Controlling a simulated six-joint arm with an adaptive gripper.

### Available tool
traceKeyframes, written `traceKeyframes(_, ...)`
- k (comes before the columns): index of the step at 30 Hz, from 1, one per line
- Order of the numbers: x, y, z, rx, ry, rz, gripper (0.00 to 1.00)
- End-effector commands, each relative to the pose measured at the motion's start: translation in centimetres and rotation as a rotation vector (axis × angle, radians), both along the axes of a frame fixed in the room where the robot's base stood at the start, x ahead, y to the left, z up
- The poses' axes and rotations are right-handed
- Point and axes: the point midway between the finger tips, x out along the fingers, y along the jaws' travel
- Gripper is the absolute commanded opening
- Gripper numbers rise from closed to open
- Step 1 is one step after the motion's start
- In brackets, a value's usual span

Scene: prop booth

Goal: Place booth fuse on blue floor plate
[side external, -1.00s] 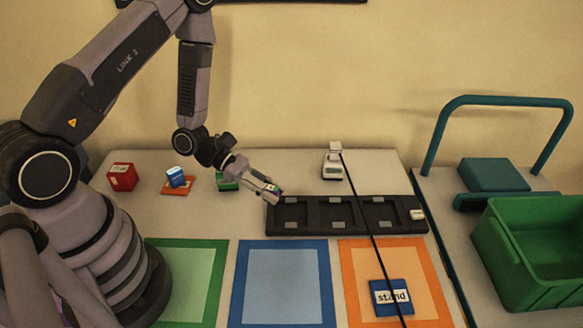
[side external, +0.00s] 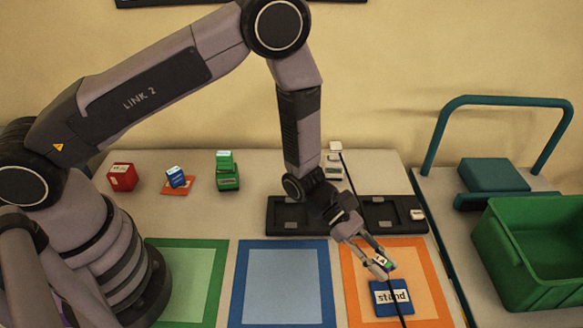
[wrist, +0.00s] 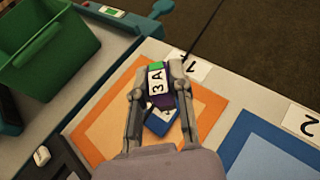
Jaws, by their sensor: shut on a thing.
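My gripper (side external: 379,266) is shut on the booth fuse (side external: 384,261), a small dark purple block with a green end. In the wrist view the fuse (wrist: 157,79) shows a white "3A" label between the two fingers. The gripper points down over the orange floor plate (side external: 356,268), close to the blue block marked "stand" (side external: 391,301). In the wrist view the fuse partly covers the stand (wrist: 160,121); any gap between them is hard to judge. The blue floor plate (side external: 283,243) lies to the left, bare, and shows at the lower right in the wrist view (wrist: 238,143).
A black tray (side external: 330,232) with shallow recesses lies behind the plates. A green floor plate (side external: 215,280) is at left. Red, blue and green blocks (side external: 228,178) stand at the back left. A trolley with a green crate (side external: 545,250) is at right. A dark cable crosses the orange plate.

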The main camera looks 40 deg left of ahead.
Motion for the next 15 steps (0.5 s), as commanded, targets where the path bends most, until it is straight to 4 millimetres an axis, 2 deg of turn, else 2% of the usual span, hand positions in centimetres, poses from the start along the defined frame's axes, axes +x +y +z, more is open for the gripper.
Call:
traceKeyframes(1, 0.5, -0.6, -1.3, 0.001, 0.003, -0.001, 0.0)
traceKeyframes(6, 2.1, -2.2, -4.1, 0.002, 0.001, -0.001, 0.0)
traceKeyframes(13, 3.2, -3.2, -5.8, 0.001, 0.001, -0.001, 0.0)
traceKeyframes(15, 3.2, -3.2, -7.0, 0.002, 0.004, 0.0, 0.0)
